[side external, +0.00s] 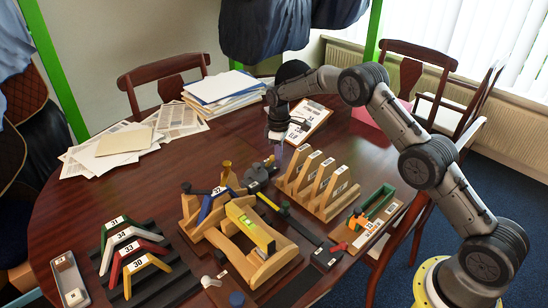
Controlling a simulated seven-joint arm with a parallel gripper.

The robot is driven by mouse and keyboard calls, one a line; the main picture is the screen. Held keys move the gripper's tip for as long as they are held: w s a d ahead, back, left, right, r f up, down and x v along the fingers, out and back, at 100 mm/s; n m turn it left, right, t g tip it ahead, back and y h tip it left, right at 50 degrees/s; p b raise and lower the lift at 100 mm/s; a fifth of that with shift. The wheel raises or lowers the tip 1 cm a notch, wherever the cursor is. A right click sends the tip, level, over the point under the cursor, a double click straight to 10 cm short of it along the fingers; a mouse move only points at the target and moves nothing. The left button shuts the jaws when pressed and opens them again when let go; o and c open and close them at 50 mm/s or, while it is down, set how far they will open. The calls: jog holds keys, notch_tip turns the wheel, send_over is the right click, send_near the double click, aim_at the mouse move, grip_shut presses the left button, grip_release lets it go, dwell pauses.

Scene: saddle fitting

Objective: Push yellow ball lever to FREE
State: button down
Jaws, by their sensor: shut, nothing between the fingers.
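My gripper (278,153) points down behind the middle of the fixtures, its fingers shut and empty. It is above a dark round part (257,172) on the table; I cannot tell whether it touches it. I cannot make out a lever with a yellow ball for certain, nor a FREE mark. A brass-yellow knobbed post (228,174) stands left of my gripper, and I cannot tell whether it is the lever.
A slotted wooden rack (318,184) with labelled uprights stands right of my gripper. An orange clamp (358,219) sits beside a green frame (376,200) farther right. Coloured numbered saddles (122,245) stand at left. Papers (112,143) and a clipboard (308,119) lie at the back.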

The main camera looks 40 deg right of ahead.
jog(key=shift+s, duration=0.55)
notch_tip(320, 180, up, 7)
dwell(0.7)
jog(key=shift+r, duration=0.1)
jog(key=s+a+r+t, duration=0.2)
jog(key=s+r, duration=0.2)
jog(key=r, duration=0.7)
jog(key=s+a+r+t, duration=0.15)
jog(key=s+r, duration=0.25)
jog(key=r, duration=0.7)
jog(key=s+a+r+m+t, duration=0.1)
jog(key=s+r, duration=0.2)
jog(key=s, duration=0.8)
jog(key=s+a+r+m+t, duration=0.1)
jog(key=s+r, duration=0.2)
jog(key=s, duration=0.8)
jog(key=s+f+m, duration=0.4)
jog(key=s+f, duration=0.6)
jog(key=s, duration=0.1)
jog(key=shift+s+a, duration=0.2)
jog(key=shift+a, duration=0.05)
